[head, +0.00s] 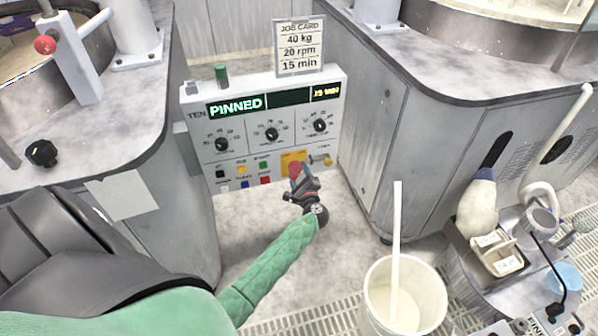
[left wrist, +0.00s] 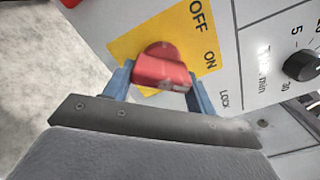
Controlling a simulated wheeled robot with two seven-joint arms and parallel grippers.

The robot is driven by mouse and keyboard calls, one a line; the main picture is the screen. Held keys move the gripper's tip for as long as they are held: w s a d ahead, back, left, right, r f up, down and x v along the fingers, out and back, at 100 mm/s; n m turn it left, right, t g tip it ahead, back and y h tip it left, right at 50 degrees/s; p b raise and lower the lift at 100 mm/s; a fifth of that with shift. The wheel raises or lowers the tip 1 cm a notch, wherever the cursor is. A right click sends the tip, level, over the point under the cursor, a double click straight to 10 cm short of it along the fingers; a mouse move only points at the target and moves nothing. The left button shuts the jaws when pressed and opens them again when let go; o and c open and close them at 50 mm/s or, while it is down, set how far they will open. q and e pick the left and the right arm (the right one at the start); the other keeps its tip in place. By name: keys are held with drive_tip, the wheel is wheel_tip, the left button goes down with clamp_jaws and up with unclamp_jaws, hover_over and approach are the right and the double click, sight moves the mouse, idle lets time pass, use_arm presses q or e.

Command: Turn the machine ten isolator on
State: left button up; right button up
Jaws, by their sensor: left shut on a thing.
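The machine ten control panel (head: 206,143) stands between two machine cabinets, with "PINNED" lit on its display (head: 236,105). Its isolator is a red rotary handle (left wrist: 162,68) on a yellow plate (left wrist: 140,45) marked OFF and ON. The yellow plate also shows at the panel's lower right in the head view (head: 291,157). My left gripper (left wrist: 160,88) is shut on the red handle, a blue finger on each side. In the head view my left gripper (head: 299,178) reaches the panel and partly hides the isolator. My right gripper is not in view.
Dials and several coloured buttons (head: 241,169) sit beside the isolator. A job card (head: 299,47) stands on top of the panel. A white bucket (head: 432,290) with a stick stands at front right, beside a loaded cart (head: 461,268). Bare floor lies below the panel.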

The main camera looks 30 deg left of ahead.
use_arm(q)
drive_tip(key=shift+f+m, duration=0.1)
drive_tip(key=shift+m, duration=0.5)
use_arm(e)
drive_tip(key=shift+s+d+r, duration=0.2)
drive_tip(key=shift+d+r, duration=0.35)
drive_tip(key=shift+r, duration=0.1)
use_arm(q)
drive_tip(key=o, duration=1)
drive_tip(key=shift+w+p, duration=0.1)
drive_tip(key=shift+p, duration=0.2)
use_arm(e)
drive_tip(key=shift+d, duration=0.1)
